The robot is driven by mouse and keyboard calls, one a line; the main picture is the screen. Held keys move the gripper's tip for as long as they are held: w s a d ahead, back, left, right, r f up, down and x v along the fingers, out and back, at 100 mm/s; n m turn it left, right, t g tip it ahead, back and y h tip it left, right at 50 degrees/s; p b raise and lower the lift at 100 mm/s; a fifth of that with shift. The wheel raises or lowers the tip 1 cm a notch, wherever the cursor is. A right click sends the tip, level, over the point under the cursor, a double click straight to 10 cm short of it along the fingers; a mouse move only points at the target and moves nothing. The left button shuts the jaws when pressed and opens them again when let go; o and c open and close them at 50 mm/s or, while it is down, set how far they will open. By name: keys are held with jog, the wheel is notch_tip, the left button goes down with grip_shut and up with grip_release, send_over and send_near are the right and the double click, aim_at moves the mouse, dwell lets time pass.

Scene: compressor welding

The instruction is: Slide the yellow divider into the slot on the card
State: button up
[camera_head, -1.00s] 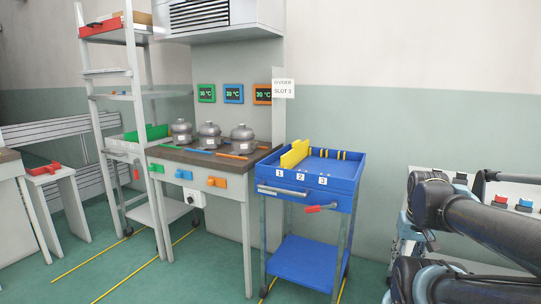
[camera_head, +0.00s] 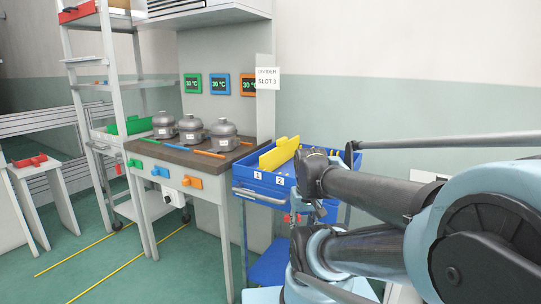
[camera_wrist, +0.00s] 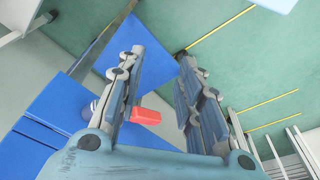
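The yellow divider (camera_head: 279,154) stands upright near the left side of the blue tray on top of the cart (camera_head: 262,192). The front wall has number labels: 1 (camera_head: 257,176) and 2 (camera_head: 280,181) show, while my arm hides the tray's right part. The card (camera_head: 267,78) on the wall reads divider and slot with a number; the digit is blurred, perhaps 3. In the wrist view my gripper (camera_wrist: 158,62) is open and empty, fingers apart, near the blue cart. The divider is not seen in that view.
A red handle (camera_wrist: 146,116) on the cart shows near the gripper's left finger in the wrist view. A bench with several grey compressors (camera_head: 192,130) stands left of the cart. A shelf rack (camera_head: 112,98) stands farther left. Floor in front is open.

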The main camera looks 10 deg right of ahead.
jog(key=shift+d, duration=0.15)
jog(key=shift+o, duration=1)
jog(key=o, duration=0.9)
jog(key=shift+s+r+m, duration=0.1)
jog(key=shift+r+m, duration=0.2)
jog(key=shift+r, duration=0.65)
jog(key=shift+o, duration=1.3)
jog(key=shift+w+a+r+m, duration=0.15)
jog(key=shift+w+r+m, duration=0.1)
jog(key=shift+w+r, duration=0.2)
jog(key=shift+w+a+r+m, duration=0.15)
jog(key=shift+w+r+m, duration=0.15)
jog(key=shift+r, duration=0.25)
notch_tip(320, 180, up, 28)
jog(key=m+y, duration=0.4)
jog(key=m, duration=2)
send_over(282, 139)
jog(key=s+d, duration=0.3)
jog(key=d, duration=0.2)
jog(key=x, duration=1.1)
jog(key=d+x, duration=0.1)
jog(key=x, duration=0.4)
jog(key=shift+w+a+f, duration=0.2)
jog(key=shift+w+f, duration=0.2)
jog(key=shift+w, duration=0.05)
